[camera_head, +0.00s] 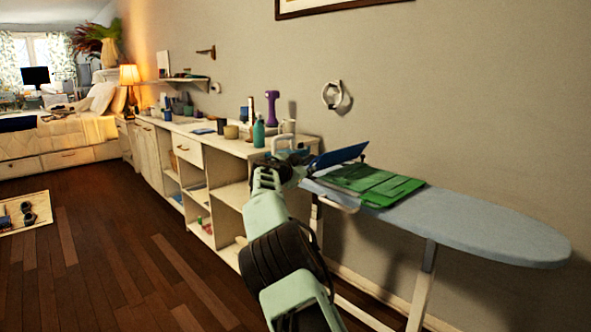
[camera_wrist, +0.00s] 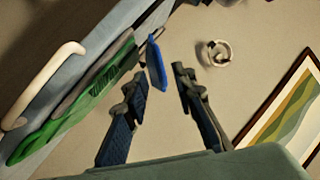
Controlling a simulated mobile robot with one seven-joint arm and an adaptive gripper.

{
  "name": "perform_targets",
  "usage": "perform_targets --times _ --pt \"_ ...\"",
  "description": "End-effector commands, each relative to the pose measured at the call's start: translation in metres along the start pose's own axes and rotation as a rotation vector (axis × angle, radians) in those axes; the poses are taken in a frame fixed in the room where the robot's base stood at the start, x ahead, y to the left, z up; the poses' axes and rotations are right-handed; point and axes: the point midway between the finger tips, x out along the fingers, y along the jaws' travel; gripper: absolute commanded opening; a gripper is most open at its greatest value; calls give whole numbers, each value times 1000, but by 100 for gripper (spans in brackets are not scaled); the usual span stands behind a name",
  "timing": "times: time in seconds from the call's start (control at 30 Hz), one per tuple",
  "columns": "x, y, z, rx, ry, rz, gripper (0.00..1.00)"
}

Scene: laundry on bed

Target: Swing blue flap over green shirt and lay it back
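The green shirt (camera_head: 378,186) lies flat and folded on the ironing board (camera_head: 475,222), near its left end. It also shows in the wrist view (camera_wrist: 82,105). The blue flap (camera_head: 338,156) stands tilted up at the left side of the shirt, not lying on it. In the wrist view, the flap (camera_wrist: 156,65) is a narrow blue panel seen nearly edge-on, just beyond my left finger. My gripper (camera_wrist: 158,85) is open, with a clear gap between its fingers, and nothing is held. In the head view, my wrist hides the fingertips and the flap's lower left end.
A long white shelf unit (camera_head: 222,160) runs along the wall, with a purple bottle-like item (camera_head: 271,107) and a teal bottle (camera_head: 259,133) on top. A white ring-shaped fixture (camera_head: 332,95) is on the wall. The board's right part is bare.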

Motion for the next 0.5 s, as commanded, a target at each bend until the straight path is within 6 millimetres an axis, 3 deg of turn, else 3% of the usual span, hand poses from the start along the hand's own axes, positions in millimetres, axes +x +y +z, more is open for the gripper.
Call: perform_targets --times 0.5 --pt "-64 -1 0 0 -1 -2 24"
